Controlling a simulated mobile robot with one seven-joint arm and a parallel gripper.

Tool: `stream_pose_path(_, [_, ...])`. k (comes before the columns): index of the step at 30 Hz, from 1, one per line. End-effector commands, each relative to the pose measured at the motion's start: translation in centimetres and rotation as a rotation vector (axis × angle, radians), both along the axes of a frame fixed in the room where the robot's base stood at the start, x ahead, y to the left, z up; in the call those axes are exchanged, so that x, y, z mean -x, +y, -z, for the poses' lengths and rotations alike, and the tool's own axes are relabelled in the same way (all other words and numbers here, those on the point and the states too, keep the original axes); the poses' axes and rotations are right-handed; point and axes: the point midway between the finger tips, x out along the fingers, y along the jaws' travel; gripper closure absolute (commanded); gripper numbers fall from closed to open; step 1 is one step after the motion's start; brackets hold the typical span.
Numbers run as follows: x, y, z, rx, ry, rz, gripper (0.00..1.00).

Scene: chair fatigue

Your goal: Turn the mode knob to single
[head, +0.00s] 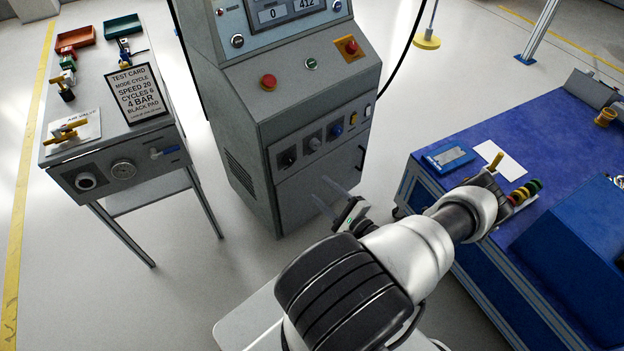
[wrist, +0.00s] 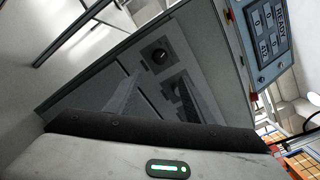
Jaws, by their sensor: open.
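The grey control cabinet (head: 318,95) carries a row of knobs on its front panel. My gripper (head: 331,196) is open and empty, in front of the cabinet and below the knob row in the picture. In the wrist view, a dark round knob (wrist: 160,57) and a second one (wrist: 180,92) show beyond the fingers, apart from them.
A red button (head: 268,82) and a red knob on yellow (head: 351,47) sit on the cabinet's sloped top. A test card (head: 136,92) reading "MODE CYCLE" stands on the left table (head: 100,150). A blue workbench (head: 450,140) is at right. Floor between is clear.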

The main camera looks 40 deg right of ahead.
Motion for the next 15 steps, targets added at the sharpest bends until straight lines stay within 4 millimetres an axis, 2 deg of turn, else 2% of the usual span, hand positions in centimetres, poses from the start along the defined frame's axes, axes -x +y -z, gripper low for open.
stream_pose_path(3, [1.6, -0.1, 0.0, 0.001, 0.001, 0.001, 0.51])
stream_pose_path(6, [2.2, 0.0, 0.0, 0.001, 0.000, 0.000, 0.51])
stream_pose_path(15, [2.5, 0.1, 0.0, 0.001, -0.001, -0.001, 0.51])
